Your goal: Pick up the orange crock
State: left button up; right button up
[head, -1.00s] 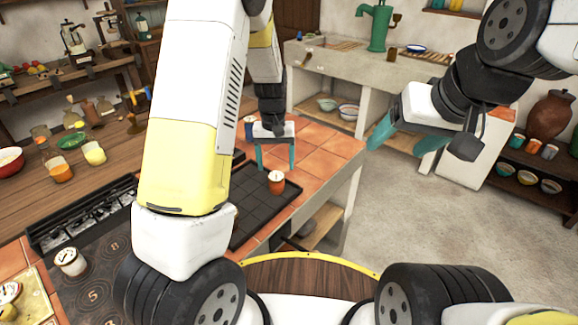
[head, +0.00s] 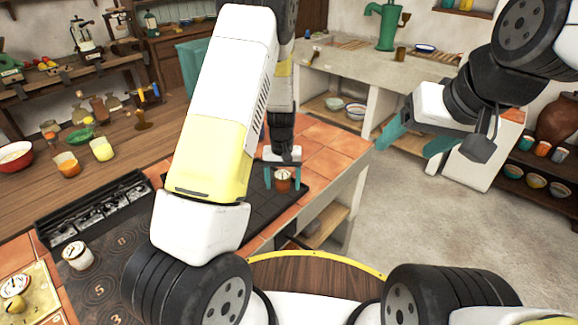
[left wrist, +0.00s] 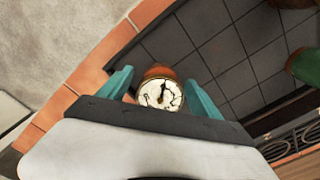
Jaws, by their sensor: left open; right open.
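The orange crock (head: 282,184), with a pale cracked-pattern top, stands on the dark tiled tray (head: 262,208) on the counter. In the left wrist view the crock (left wrist: 158,72) is between the two teal fingers, its pale top facing the camera. My left gripper (head: 283,178) is open, with one finger on each side of the crock. I cannot tell whether either finger touches it. My right gripper (head: 415,145) is open and empty, in the air over the floor to the right.
A pale canister (head: 77,256) stands on the dark numbered hob at the left. An orange-filled glass (head: 67,165), a yellow-filled glass (head: 102,149) and a red bowl (head: 15,160) stand on the wooden counter. The terracotta tiles (head: 335,138) behind the tray are bare.

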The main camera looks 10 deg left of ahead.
pick_arm(q)
grip_shut()
